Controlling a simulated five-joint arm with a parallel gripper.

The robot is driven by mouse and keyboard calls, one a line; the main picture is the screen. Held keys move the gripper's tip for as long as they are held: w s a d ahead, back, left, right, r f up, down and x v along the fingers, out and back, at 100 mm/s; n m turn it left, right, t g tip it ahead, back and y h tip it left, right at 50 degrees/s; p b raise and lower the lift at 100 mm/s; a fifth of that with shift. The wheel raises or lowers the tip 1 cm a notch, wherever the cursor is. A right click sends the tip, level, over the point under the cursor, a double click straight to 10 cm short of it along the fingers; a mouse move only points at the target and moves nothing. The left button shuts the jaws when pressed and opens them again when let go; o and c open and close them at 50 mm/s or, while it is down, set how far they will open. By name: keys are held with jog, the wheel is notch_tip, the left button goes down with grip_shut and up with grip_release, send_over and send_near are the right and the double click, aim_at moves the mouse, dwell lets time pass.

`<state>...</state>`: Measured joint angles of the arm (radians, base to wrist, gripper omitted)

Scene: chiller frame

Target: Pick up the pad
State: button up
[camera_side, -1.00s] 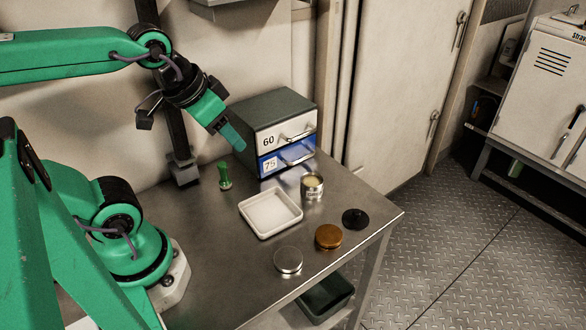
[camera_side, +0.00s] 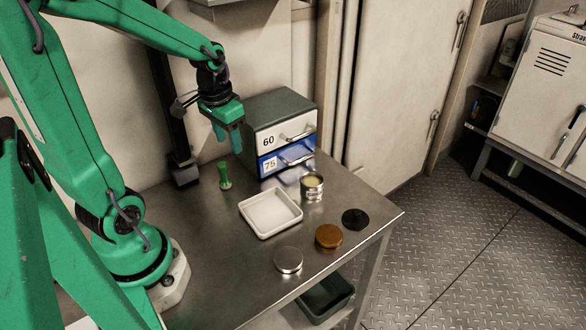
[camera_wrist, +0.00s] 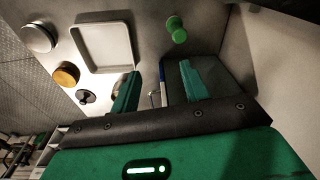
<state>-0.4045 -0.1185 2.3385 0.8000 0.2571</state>
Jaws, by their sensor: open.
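No thing is plainly marked as the pad; three round discs are possible matches. They are a silver disc (camera_side: 288,260), an orange-brown disc (camera_side: 328,236) and a black disc (camera_side: 355,219) with a small knob, lying along the table's right side. The wrist view shows the silver disc (camera_wrist: 38,37), orange-brown disc (camera_wrist: 66,75) and black disc (camera_wrist: 86,96) left of my fingers. My gripper (camera_side: 228,145) is open and empty, pointing down above the table, just left of the drawer box. Its two fingers (camera_wrist: 160,70) stand apart in the wrist view.
A drawer box (camera_side: 275,105) labelled 60 and 75 stands right of my gripper. A green knobbed tool (camera_side: 224,177) stands below it. A white tray (camera_side: 262,234) and an open tin (camera_side: 312,188) stand mid-table. A dark bin (camera_side: 325,298) sits below.

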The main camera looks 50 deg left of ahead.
jog(key=g, duration=0.1)
send_over(223, 163)
jog(key=shift+n+h, duration=0.3)
jog(key=f, duration=0.5)
jog(key=shift+a, duration=0.25)
jog(key=shift+f, duration=1.25)
jog(key=shift+w+d+f, duration=0.1)
jog(key=shift+f, duration=1.2)
jog(key=shift+d+f, duration=0.1)
jog(key=shift+f, duration=1.2)
grip_shut()
